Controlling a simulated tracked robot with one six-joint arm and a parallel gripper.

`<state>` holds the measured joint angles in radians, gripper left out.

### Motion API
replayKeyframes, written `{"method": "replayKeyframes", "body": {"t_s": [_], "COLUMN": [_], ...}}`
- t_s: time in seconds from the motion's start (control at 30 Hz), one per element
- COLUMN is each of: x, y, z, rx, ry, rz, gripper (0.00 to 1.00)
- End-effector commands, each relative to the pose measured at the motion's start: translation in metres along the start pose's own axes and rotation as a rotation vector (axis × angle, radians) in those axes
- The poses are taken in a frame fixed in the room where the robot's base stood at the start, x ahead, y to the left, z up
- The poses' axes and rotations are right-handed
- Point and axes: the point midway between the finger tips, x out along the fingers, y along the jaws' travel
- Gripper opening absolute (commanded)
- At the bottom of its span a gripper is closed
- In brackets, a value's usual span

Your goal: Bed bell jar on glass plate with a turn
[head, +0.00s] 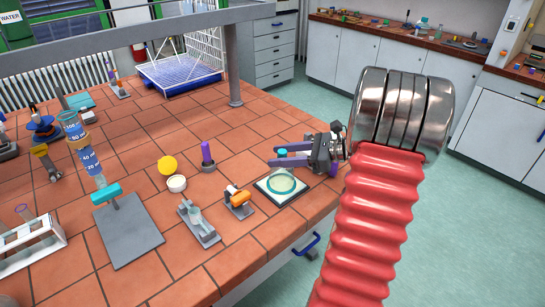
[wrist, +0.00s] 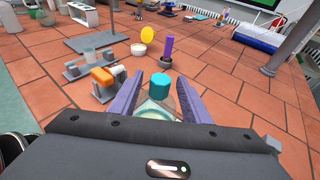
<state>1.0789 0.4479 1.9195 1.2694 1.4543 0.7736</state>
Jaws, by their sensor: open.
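A teal knob (head: 282,153) stands above the glass plate; it also shows in the wrist view (wrist: 158,88). It looks like the top of the bell jar, whose clear body I can barely make out. The glass plate (head: 262,187), with a pale green ring on it, lies on the tiles near the bench's front right edge. My gripper (head: 276,157) is open, its two purple-grey fingers on either side of the knob in the wrist view (wrist: 159,80). Whether the fingers touch the knob, and how the jar's rim meets the plate, I cannot tell.
Left of the plate are an orange piece on a grey base (head: 238,202) and a grey stand with glassware (head: 198,224). A purple rod (head: 207,153), yellow disc (head: 168,165) and white cup (head: 177,184) stand behind. A retort stand (head: 125,225) is farther left.

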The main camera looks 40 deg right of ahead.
Motion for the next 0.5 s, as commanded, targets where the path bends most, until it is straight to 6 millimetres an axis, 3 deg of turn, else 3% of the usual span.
{"method": "replayKeyframes", "body": {"t_s": [0.5], "x": [-0.088], "y": [0.0], "z": [-0.001], "rx": [0.001], "ry": [0.001], "rz": [-0.002], "gripper": [0.43]}}
